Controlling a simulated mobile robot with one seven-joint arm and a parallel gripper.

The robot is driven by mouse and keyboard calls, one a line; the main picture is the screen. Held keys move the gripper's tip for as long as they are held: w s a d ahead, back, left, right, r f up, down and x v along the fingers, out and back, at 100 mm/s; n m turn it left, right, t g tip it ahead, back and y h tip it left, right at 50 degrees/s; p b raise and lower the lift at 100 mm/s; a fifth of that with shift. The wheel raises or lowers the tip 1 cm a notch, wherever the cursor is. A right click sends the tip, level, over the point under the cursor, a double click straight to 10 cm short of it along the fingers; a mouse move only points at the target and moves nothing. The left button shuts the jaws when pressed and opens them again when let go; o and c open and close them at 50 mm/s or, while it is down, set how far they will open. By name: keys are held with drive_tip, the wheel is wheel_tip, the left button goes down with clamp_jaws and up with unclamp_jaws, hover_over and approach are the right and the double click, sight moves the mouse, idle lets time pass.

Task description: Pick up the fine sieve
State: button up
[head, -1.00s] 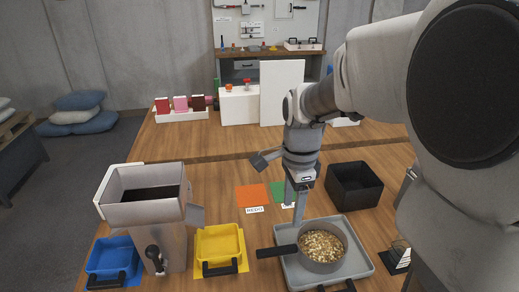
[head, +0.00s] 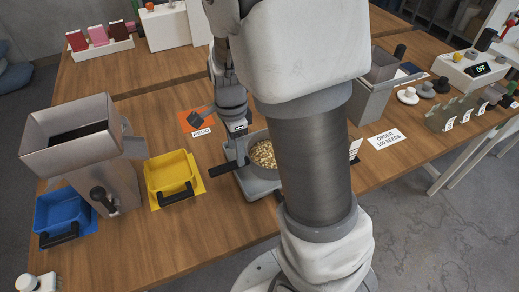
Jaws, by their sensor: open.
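A round grey sieve (head: 249,147) with a black handle (head: 228,168) sits on a grey tray (head: 257,187) and holds pale seeds (head: 264,154). I cannot tell how fine its mesh is. My own arm hides its right side and part of the tray. My gripper (head: 240,152) points down just at the sieve's left rim, near where the handle joins. It is open, with nothing seen between its fingers. The fingertips are small, and I cannot tell whether they touch the sieve.
A yellow tray (head: 169,173) and a blue tray (head: 62,211) stand to the left, beside a metal hopper (head: 90,150). An orange mat (head: 193,121) lies behind the gripper. Another metal hopper (head: 370,98) and an order card (head: 387,139) are to the right.

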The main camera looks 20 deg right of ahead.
drive_tip(key=f, duration=0.2)
drive_tip(key=f+b, duration=0.1)
drive_tip(key=f, duration=0.1)
drive_tip(key=shift+s+a+f, duration=0.1)
drive_tip(key=shift+s+f, duration=0.1)
drive_tip(key=shift+f, duration=0.05)
drive_tip(key=shift+s+f+b, duration=0.25)
drive_tip(key=shift+f+b, duration=0.05)
drive_tip(key=shift+f, duration=0.25)
drive_tip(key=shift+s, duration=0.1)
clamp_jaws()
drive_tip(key=shift+f, duration=0.1)
drive_tip(key=shift+w+d+f, duration=0.1)
drive_tip(key=shift+w+d, duration=0.1)
drive_tip(key=shift+w, duration=0.05)
drive_tip(key=shift+a, duration=0.1)
drive_tip(key=shift+a+r, duration=0.2)
drive_tip(key=shift+r, duration=0.05)
